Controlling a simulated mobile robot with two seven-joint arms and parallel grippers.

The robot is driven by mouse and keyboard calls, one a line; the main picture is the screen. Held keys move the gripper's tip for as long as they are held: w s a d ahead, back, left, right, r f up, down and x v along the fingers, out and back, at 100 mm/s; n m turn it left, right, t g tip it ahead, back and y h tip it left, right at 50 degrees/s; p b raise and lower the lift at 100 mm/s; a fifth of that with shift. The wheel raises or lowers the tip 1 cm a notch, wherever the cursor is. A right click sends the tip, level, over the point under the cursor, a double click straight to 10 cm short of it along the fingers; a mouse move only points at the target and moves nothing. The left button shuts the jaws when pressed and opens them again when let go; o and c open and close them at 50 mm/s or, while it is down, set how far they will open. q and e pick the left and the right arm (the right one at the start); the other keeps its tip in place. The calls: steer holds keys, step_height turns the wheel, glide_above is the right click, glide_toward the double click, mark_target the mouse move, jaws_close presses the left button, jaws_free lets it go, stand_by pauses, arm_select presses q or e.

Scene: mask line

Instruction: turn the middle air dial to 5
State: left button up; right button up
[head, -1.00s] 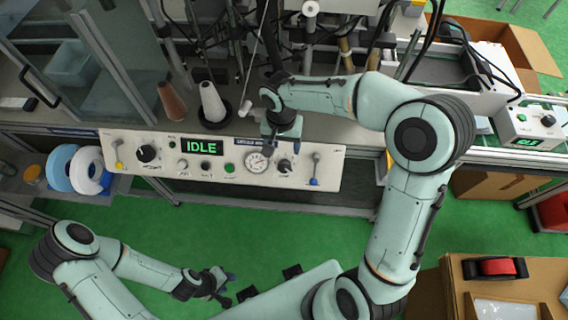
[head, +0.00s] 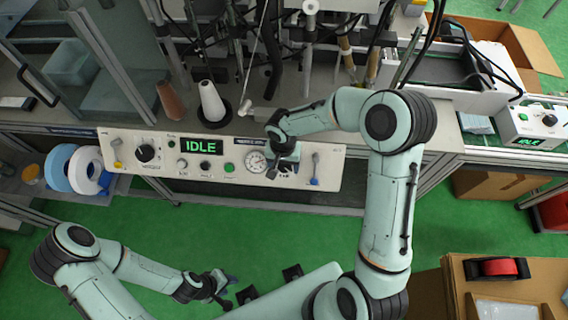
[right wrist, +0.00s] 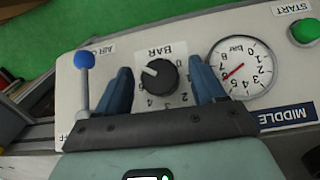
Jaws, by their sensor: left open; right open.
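The air dial (right wrist: 160,77) is a black round knob marked BAR, on the white panel (right wrist: 100,110). Its white pointer mark faces the upper left of the right wrist view. Small numbers ring it, partly hidden. My right gripper (right wrist: 161,66) is open, with one blue finger on each side of the knob and visible gaps between. In the head view my right gripper (head: 284,170) covers the dial. A pressure gauge (right wrist: 241,68) with a red needle sits beside it, above a label reading MIDDLE. My left gripper (head: 222,284) is open and empty, low over the green floor.
A blue-knobbed lever (right wrist: 84,62) stands close to the dial on the other side from the gauge. A green START button (right wrist: 304,31) lies beyond the gauge. The panel's display (head: 201,146) reads IDLE.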

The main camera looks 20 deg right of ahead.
steer(key=c, duration=1.1)
steer(key=shift+o, duration=0.2)
arm_select(q)
steer(key=shift+f, duration=0.15)
arm_select(e)
steer(key=shift+w+a+n+g+h+b, duration=0.1)
steer(key=shift+a+n+g+h+b, duration=0.1)
steer(key=shift+n+g+h+b, duration=0.65)
arm_select(q)
steer(key=shift+s+f, duration=0.7)
steer(key=shift+f, duration=0.35)
arm_select(e)
steer(key=shift+a+n+h, duration=0.1)
steer(key=shift+n+h, duration=1.35)
steer(key=shift+h, duration=0.3)
steer(key=o, duration=1.1)
steer(key=shift+c, duration=0.2)
